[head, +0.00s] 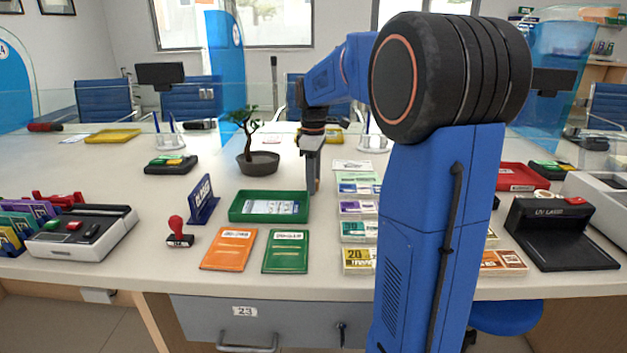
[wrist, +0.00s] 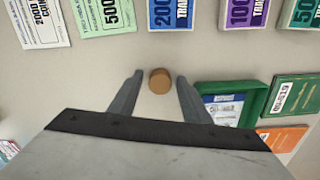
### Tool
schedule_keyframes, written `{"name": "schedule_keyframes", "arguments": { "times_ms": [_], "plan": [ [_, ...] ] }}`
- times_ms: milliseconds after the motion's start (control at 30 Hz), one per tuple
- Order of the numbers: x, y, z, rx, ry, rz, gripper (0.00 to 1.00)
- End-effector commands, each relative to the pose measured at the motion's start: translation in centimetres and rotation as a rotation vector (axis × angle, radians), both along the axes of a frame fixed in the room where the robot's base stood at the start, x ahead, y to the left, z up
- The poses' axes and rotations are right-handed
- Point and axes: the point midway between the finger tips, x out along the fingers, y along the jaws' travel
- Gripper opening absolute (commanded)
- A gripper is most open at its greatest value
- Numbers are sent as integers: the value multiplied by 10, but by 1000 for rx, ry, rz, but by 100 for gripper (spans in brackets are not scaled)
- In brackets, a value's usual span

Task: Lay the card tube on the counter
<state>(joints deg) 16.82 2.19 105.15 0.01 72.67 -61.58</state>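The card tube (wrist: 159,81) shows in the wrist view as a small tan-brown round end, so it seems to stand upright on the counter. In the head view a thin brown strip of it (head: 318,181) shows beside my gripper (head: 313,170), to the right of the green tray; the rest is hidden. My gripper (wrist: 160,85) points down over the tube. Its two grey fingers are apart, one on each side, with clear gaps to the tube. The counter (head: 150,262) is pale and flat.
A green tray (head: 236,213) with printed notes lies left of my gripper. Several banded note bundles (head: 358,208) line up to its right. A potted bonsai (head: 258,162) stands behind the tray. Orange (head: 229,249) and green booklets (head: 286,251) lie in front. Bare counter shows around the tube.

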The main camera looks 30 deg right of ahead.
Motion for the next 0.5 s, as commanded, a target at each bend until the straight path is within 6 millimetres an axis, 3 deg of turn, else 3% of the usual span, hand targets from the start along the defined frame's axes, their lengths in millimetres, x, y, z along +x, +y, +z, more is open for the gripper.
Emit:
{"name": "schedule_keyframes", "arguments": {
  "times_ms": [267, 500],
  "plan": [
    [0, 0, 17, -1, -2, 0, 43],
    [1, 0, 64, -1, -4, 0, 43]
  ]
}}
